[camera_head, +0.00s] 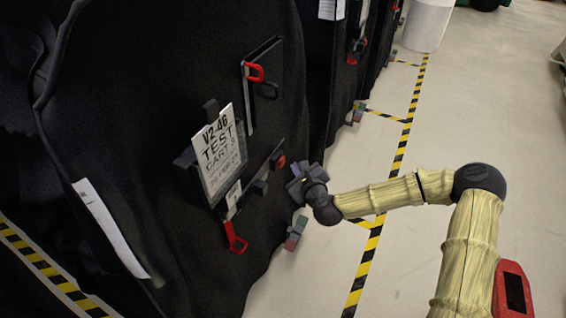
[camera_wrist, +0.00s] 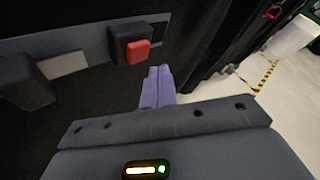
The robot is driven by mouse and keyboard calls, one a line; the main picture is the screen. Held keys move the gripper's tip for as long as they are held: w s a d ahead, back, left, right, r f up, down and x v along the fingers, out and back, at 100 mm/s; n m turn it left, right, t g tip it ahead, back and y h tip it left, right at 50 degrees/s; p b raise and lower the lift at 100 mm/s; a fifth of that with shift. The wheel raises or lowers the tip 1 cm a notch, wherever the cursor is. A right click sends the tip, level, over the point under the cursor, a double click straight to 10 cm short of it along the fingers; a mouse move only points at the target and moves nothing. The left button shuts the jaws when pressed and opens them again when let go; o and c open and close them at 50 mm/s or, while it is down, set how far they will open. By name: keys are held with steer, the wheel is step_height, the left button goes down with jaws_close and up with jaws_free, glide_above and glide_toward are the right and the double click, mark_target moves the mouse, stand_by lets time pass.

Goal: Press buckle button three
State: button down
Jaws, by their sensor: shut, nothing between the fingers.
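A red buckle button (camera_wrist: 138,51) sits in a dark housing on the black cart cover in the wrist view. The same red button (camera_head: 281,161) shows small at the right end of a dark strip in the head view. My gripper (camera_head: 293,184) is shut and empty, close to the cover, to the right of and lower than the button. In the wrist view its closed purple fingertips (camera_wrist: 158,72) are just below and right of the red button, and a gap shows between them. No number is visible on the button.
The black covered cart (camera_head: 110,110) bears a "TEST CART 3" sign (camera_head: 220,155), a red hook (camera_head: 236,241) and a red-handled latch (camera_head: 254,72). Another dark buckle block (camera_wrist: 26,85) is at left in the wrist view. Open floor (camera_head: 400,270) lies right of the carts.

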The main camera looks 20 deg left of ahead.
steer(key=d, duration=0.4)
steer(key=shift+s, duration=0.15)
stand_by(0.4)
